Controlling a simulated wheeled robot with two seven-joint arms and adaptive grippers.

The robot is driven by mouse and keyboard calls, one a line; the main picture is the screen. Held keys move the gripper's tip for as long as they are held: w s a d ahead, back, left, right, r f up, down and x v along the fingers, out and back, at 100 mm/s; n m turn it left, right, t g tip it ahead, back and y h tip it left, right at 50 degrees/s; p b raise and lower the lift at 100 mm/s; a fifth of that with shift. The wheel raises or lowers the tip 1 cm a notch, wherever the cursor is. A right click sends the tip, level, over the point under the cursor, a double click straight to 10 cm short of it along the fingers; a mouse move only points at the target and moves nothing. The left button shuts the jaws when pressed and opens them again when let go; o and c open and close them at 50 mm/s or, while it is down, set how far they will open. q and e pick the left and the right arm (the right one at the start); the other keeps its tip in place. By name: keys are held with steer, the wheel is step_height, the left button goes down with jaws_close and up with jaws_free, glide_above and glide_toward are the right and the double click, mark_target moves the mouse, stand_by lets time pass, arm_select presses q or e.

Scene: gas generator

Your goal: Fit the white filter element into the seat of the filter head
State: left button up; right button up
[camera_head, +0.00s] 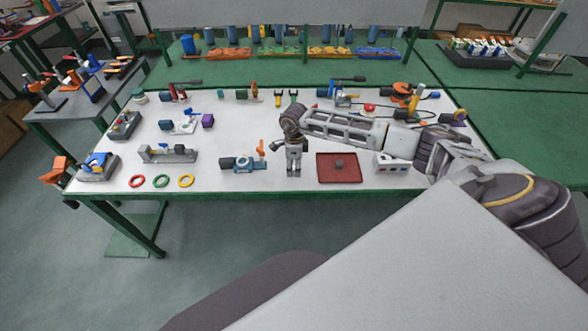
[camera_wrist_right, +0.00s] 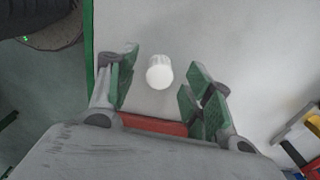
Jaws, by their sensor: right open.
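The white filter element (camera_wrist_right: 159,74) shows in the right wrist view as a short white cylinder with its round end towards the camera. It appears to stand upright on the white table top. My right gripper (camera_wrist_right: 163,78) is open, with green-padded fingers on either side of the element and a gap on each side. In the head view my right gripper (camera_head: 294,171) points down over the front middle of the table, and I cannot make out the element there. I cannot tell for sure which part is the filter head. My left gripper is not in view.
A red tray (camera_head: 325,177) with a dark piece lies right of the gripper. A blue-grey fitting (camera_head: 243,164) with an orange lever lies left of it. Red, green and yellow rings (camera_head: 161,181) lie near the front edge. More parts line the back.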

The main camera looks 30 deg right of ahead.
steer(key=shift+f, duration=0.4)
steer(key=c, duration=0.9)
